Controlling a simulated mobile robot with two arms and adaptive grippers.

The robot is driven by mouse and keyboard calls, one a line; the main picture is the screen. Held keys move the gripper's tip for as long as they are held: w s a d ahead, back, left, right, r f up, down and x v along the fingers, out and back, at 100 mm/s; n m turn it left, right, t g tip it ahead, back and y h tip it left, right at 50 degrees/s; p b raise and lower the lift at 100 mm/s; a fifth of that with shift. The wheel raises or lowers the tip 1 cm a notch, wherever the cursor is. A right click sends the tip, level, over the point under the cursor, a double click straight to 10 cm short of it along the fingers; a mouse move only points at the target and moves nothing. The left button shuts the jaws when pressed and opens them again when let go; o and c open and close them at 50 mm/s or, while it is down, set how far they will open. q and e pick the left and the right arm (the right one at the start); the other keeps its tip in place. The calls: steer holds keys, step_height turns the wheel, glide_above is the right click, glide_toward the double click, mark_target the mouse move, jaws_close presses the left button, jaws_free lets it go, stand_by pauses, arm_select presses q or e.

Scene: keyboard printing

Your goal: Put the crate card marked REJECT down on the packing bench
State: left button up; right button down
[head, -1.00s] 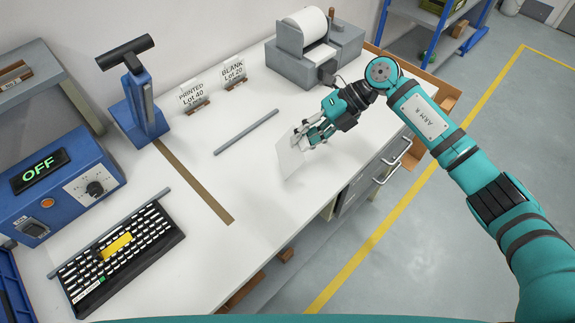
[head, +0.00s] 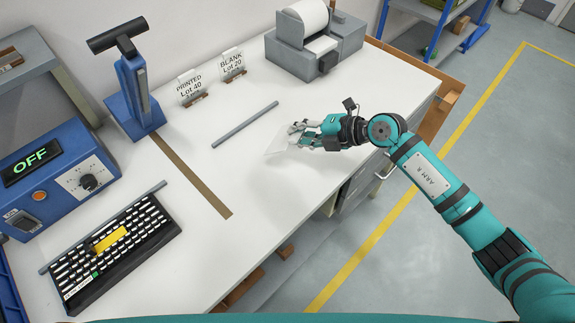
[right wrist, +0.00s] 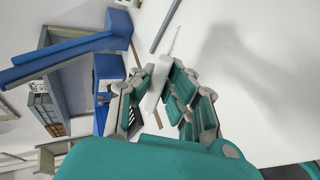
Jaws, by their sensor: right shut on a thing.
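My right gripper (head: 304,136) is shut on a thin white card (head: 280,146) over the right part of the white packing bench (head: 245,185). In the head view the card is tilted low near the bench top; I cannot tell whether it touches. In the right wrist view the card (right wrist: 157,84) stands between the fingers (right wrist: 160,95), seen nearly edge-on. No marking on it can be read. My left gripper is not in view.
A grey bar (head: 245,124) lies left of the card. Signs for printed (head: 190,87) and blank (head: 232,63) lots stand behind, beside a grey label printer (head: 318,45). A keyboard (head: 115,250), blue press (head: 138,90) and blue control box (head: 60,175) are at left. The bench front is clear.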

step_height(320, 180, down, 4)
steer(key=b, duration=0.3)
steer(key=shift+f+b, duration=0.25)
steer(key=shift+b, duration=0.1)
steer(key=shift+f+b, duration=0.3)
steer(key=shift+f, duration=0.65)
steer(key=c, duration=1.6)
jaws_free()
